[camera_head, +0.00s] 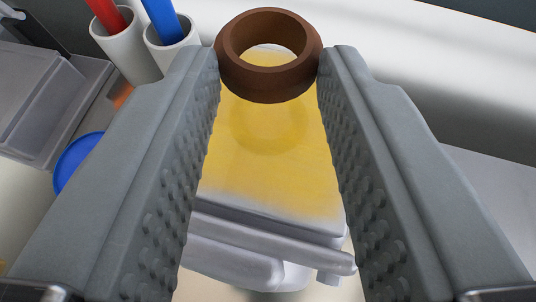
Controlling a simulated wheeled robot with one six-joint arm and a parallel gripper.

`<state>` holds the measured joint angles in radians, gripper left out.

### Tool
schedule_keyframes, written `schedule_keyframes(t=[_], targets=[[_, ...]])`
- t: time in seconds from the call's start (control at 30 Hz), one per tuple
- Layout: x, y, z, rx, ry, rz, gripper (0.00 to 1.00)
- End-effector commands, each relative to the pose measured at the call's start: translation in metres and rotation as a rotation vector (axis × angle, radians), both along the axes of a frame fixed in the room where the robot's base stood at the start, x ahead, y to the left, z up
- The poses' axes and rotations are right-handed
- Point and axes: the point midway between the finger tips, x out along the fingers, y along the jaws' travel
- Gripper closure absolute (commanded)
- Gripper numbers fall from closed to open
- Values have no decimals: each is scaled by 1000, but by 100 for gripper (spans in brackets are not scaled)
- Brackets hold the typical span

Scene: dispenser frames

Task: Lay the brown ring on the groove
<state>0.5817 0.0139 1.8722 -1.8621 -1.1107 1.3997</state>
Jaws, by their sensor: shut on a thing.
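The brown ring (268,84) is held between the two fingertips of my gripper (269,68), near the top middle of the head view. It has a wide opening and its near rim faces me. My gripper is shut on it, one grey ribbed finger on each side. Below and behind the ring is a yellow panel (265,180) on a light grey body. A faint round mark shows on the panel just under the ring; I cannot tell if it is the groove or a shadow. I cannot tell how far the ring is above the panel.
Two white cups stand at the upper left, one with a red stick (107,14), one with a blue stick (163,20). A blue round thing (77,163) and a grey tray (45,100) lie at the left. A white wall or ledge (420,60) runs along the right back.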

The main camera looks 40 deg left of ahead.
Motion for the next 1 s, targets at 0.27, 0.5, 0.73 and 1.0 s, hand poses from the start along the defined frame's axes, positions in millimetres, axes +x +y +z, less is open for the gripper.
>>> schedule_keyframes(t=[0.27, 0.5, 0.73, 1.0], targets=[[0, 0, -32, 1, 2, -1, 90], [0, 0, -33, 1, 1, 0, 90], [0, 0, -36, 1, 1, 0, 58], [0, 0, -36, 1, 1, 0, 48]])
